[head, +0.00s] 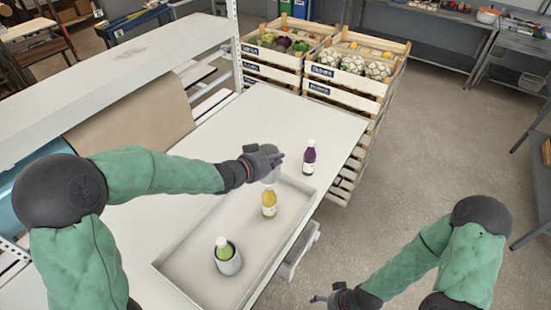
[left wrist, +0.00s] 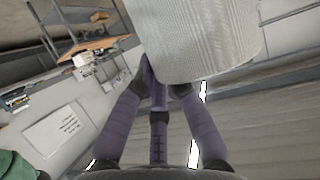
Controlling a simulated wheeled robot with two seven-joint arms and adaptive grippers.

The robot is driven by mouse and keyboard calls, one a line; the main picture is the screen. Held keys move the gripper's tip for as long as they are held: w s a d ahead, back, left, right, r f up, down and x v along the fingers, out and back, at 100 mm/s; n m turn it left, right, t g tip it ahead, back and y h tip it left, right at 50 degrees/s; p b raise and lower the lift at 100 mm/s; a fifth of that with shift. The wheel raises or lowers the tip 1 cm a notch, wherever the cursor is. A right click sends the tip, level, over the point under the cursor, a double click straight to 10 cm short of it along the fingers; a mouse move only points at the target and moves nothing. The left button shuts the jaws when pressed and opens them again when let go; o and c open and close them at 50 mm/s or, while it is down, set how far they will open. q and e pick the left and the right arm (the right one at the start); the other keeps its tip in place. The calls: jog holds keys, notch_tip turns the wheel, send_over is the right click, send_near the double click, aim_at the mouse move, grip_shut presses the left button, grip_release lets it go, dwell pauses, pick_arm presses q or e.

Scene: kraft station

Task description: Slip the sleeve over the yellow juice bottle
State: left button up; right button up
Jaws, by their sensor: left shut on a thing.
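The yellow juice bottle (head: 269,203) stands upright in the shallow tray (head: 200,244). My left gripper (head: 275,158) is shut on a pale grey sleeve (head: 271,177). In the left wrist view the ribbed sleeve (left wrist: 195,40) fills the top middle, gripped between the fingers (left wrist: 158,85). In the head view the sleeve is just above and behind the bottle's cap; I cannot tell whether it is exactly over the cap. The bottle is hidden in the left wrist view. My right gripper (head: 320,298) is low at the bottom edge, away from the table; its fingers are too small to judge.
A green bottle (head: 222,246) stands in a light sleeve (head: 230,265) at the tray's near end. A purple bottle (head: 309,158) stands on the white table (head: 335,130) outside the tray. Vegetable crates (head: 345,88) stand beyond the table. A shelf (head: 130,65) runs along the left.

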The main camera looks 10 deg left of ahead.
pick_arm(q)
notch_tip(320, 180, down, 22)
jog(key=b, duration=1.8)
jog(key=shift+r, duration=0.25)
dwell(0.8)
dwell(0.3)
jog(key=o, duration=0.8)
jog(key=shift+s, duration=0.15)
jog(key=v, duration=1.1)
jog(key=shift+s+a+r, duration=0.15)
jog(key=shift+s+r, duration=0.05)
jog(key=shift+s, duration=0.15)
